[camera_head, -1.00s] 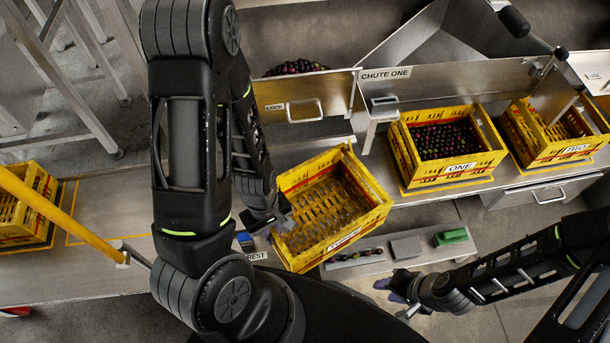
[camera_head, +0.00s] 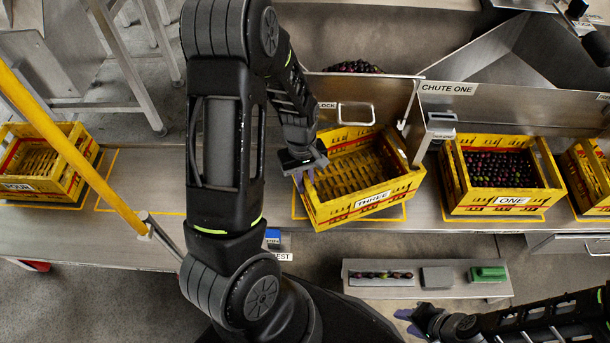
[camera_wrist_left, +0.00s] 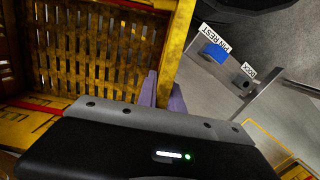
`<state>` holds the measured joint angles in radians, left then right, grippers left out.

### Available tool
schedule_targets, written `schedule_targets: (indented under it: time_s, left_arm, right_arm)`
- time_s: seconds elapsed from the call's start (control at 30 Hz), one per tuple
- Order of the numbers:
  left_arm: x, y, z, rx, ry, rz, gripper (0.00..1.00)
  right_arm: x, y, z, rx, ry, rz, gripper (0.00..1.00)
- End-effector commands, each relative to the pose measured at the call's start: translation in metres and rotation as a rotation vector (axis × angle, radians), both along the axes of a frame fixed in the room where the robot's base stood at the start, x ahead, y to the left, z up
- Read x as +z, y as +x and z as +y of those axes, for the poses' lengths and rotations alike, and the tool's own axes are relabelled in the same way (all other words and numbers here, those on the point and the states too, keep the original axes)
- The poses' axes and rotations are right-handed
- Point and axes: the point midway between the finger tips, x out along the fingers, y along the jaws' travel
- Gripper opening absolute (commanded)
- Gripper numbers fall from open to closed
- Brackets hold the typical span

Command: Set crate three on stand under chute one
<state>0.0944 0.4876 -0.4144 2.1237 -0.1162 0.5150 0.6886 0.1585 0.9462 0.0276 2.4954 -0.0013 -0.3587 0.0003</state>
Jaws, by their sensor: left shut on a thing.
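Crate three (camera_head: 335,214) is yellow, empty and labelled THREE. It is over a yellow-outlined spot on the bench, left of crate one, turned slightly askew; I cannot tell whether it touches the bench. My left gripper (camera_head: 304,178) is shut on its left wall, and the wrist view shows purple fingers (camera_wrist_left: 150,90) on the crate's wall (camera_wrist_left: 176,45). Crate one (camera_head: 480,201), full of dark fruit, stands under the chute marked CHUTE ONE (camera_head: 475,108). My right gripper (camera_head: 408,320) is empty at the lower right, its purple fingertips apart.
Crate four (camera_head: 40,186) stands empty at the far left, behind a yellow rail (camera_head: 75,155). Another yellow crate (camera_head: 590,180) is at the right edge. A small shelf (camera_head: 430,292) with a fruit row, grey block and green block is in front. Bench left of crate three is clear.

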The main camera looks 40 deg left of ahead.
Motion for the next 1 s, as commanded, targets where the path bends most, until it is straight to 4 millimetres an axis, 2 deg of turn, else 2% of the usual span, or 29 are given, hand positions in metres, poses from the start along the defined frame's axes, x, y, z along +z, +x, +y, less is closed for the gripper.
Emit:
schedule_targets:
  time_s: [0.23, 0.47, 0.5, 0.57, 0.97, 1.0]
  left_arm:
    - [0.000, 0.004, 0.003, 0.001, 0.002, -0.003, 0.00]
    - [-0.002, 0.030, 0.023, 0.002, 0.001, -0.004, 0.00]
    - [-0.011, 0.028, 0.021, 0.000, 0.000, 0.000, 0.00]
    - [-0.015, 0.027, 0.020, -0.001, -0.001, 0.000, 0.00]
    - [-0.019, 0.028, 0.020, 0.000, 0.000, -0.002, 0.00]
    - [-0.019, 0.027, 0.020, 0.000, 0.000, -0.001, 0.12]
  right_arm:
    - [-0.001, 0.000, 0.000, 0.000, 0.000, 0.000, 0.36]
    - [-0.008, 0.000, 0.000, 0.000, 0.000, 0.000, 0.36]
    - [-0.012, 0.000, 0.000, -0.001, 0.000, 0.000, 0.36]
    - [-0.012, 0.000, 0.000, -0.001, 0.000, 0.000, 0.36]
    - [-0.014, 0.000, 0.000, -0.001, 0.000, 0.000, 0.36]
    - [-0.014, 0.000, 0.000, -0.001, 0.000, 0.000, 0.36]
